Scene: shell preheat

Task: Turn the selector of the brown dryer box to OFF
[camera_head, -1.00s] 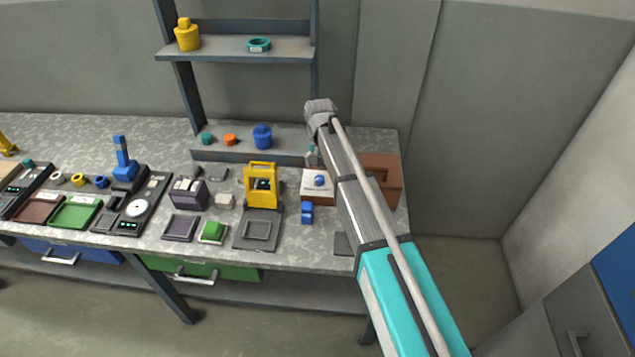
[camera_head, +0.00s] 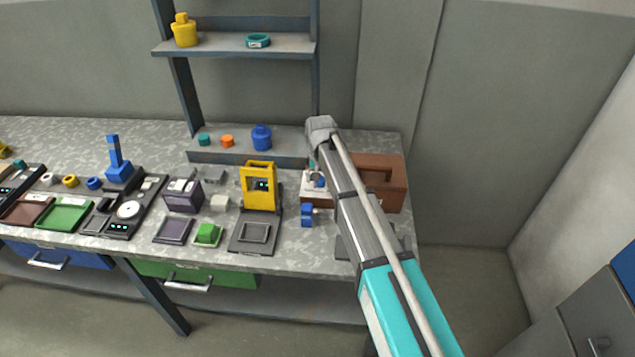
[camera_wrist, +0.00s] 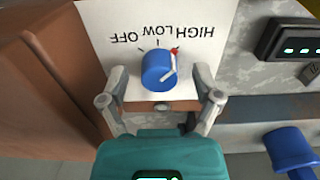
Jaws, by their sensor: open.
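The brown dryer box (camera_head: 395,184) stands at the right end of the bench, partly hidden by my arm. Its white panel (camera_wrist: 105,20) shows upside down in the wrist view, with OFF at left, LOW in the middle and HIGH at right. The blue selector knob (camera_wrist: 157,72) has a white pointer with a red tip, turned toward HIGH. My gripper (camera_wrist: 160,80) is open, with one finger on each side of the knob; I cannot tell whether either touches it. In the head view, the knob (camera_head: 320,182) is partly covered by my gripper.
A yellow frame device (camera_head: 259,188) stands left of the box. A small blue object (camera_head: 307,215) lies in front of the panel. A shelf post and low ledge (camera_head: 285,150) are behind. A black display unit (camera_wrist: 295,42) shows beside the panel in the wrist view.

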